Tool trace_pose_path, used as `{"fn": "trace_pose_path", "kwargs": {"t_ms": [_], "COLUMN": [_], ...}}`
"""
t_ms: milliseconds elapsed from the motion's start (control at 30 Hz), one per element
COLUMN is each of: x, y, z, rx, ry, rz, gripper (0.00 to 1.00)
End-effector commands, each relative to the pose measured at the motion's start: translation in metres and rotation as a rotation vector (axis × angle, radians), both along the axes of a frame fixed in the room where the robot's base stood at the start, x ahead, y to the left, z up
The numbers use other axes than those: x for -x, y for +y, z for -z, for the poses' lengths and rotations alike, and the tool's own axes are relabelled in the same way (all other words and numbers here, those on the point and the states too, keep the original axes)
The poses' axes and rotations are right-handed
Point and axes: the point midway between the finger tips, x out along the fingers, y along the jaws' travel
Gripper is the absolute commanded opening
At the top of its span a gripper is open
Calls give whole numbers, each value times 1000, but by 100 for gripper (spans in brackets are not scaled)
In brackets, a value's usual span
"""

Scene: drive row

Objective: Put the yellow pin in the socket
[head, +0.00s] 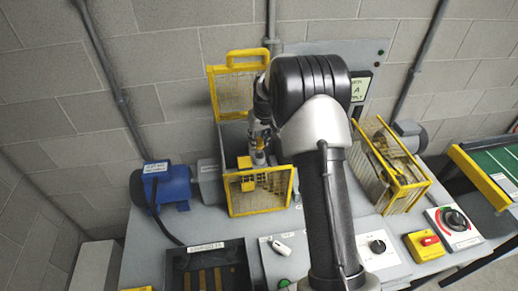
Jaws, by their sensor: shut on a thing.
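My arm reaches from the bottom centre over the bench, and my gripper (258,155) points down into the open yellow-framed guard cage (257,208). The gripper is small and partly covered by my own wrist. A small yellow piece, which looks like the yellow pin (246,163), shows at the fingertips, and the gripper is shut on it. More yellow parts show behind the mesh below it. I cannot make out the socket; it may be hidden by the mesh or my arm.
The cage's yellow mesh lid (235,92) stands raised. A blue motor (166,187) is left of the cage. A second mesh guard (391,165) stands to the right. Control boxes with a black knob (455,220) and a red switch (429,241) line the front right.

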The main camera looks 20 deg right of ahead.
Motion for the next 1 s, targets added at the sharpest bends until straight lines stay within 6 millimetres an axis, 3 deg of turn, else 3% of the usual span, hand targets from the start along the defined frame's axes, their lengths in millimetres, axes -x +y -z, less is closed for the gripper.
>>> {"fn": "trace_pose_path", "kwargs": {"t_ms": [167,367,767,800,1000], "x": [0,1,0,0,0], "y": [0,0,0,0,0], "z": [13,43,49,49,48], "rx": [-1,-1,0,0,0], "ry": [1,2,0,0,0], "rz": [1,1,0,0,0], "gripper": [3,3,3,28,42]}}
